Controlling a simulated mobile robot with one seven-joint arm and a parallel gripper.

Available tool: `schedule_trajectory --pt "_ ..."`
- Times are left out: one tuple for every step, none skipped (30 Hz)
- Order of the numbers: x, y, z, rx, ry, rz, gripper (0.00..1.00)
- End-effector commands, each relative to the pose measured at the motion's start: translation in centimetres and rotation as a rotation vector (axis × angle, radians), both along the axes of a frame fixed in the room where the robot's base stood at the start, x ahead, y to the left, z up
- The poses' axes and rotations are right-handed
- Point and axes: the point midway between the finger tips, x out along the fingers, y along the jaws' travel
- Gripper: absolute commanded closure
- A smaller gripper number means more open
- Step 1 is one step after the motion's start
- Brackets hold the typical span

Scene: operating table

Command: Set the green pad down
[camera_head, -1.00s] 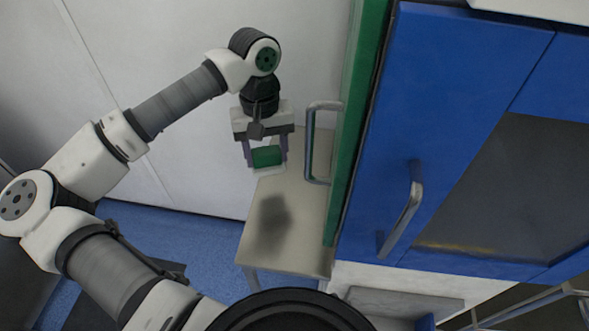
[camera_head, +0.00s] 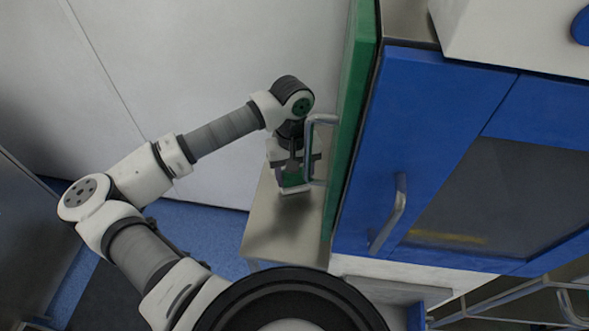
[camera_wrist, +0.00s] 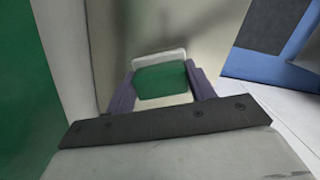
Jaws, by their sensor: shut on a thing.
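The green pad (camera_head: 291,177) is held between the fingers of my gripper (camera_head: 295,184) in the head view, with a pale edge showing below it. In the wrist view the green pad (camera_wrist: 161,80) sits on a whitish backing between the two purple fingers of my gripper (camera_wrist: 161,88), which are shut on it. The pad is over the far end of a metal side table (camera_head: 285,228). I cannot tell whether it touches the table top. The cabinet door handle partly covers the gripper's right side in the head view.
A green cabinet door (camera_head: 350,120) stands open close to the right of my gripper, with a metal handle (camera_head: 312,145) sticking out. The blue cabinet (camera_head: 430,130) fills the right. A pale wall (camera_head: 180,60) is behind. The table's near part is bare.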

Motion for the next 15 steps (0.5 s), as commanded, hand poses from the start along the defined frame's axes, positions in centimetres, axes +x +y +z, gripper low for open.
schedule_trajectory --pt "0.01 0.0 -0.06 0.0 0.0 0.0 0.72" --pt "0.01 0.01 -0.06 0.0 0.0 0.0 0.72" --pt "0.02 0.01 -0.05 0.0 0.0 0.0 0.72" --pt "0.02 0.01 -0.06 0.0 0.0 0.0 0.72" --pt "0.03 0.02 -0.1 0.0 0.0 0.0 0.72" --pt "0.02 0.02 -0.2 0.0 -0.001 0.0 0.72" --pt "0.03 0.03 -0.31 0.001 -0.001 0.0 0.72" --pt "0.03 0.03 -0.38 0.001 -0.001 0.0 0.72" --pt "0.03 0.03 -0.44 0.001 -0.001 0.0 0.72" --pt "0.04 0.03 -0.49 0.001 -0.001 0.0 0.72" --pt "0.03 0.03 -0.32 0.001 -0.001 0.0 0.42" --pt "0.02 0.02 -0.29 0.001 -0.001 0.0 0.37" --pt "0.02 0.02 -0.29 0.0 -0.001 0.0 0.33" --pt "0.02 0.02 -0.29 0.0 -0.001 0.0 0.29" --pt "0.02 0.02 -0.29 0.0 0.0 0.0 0.24"
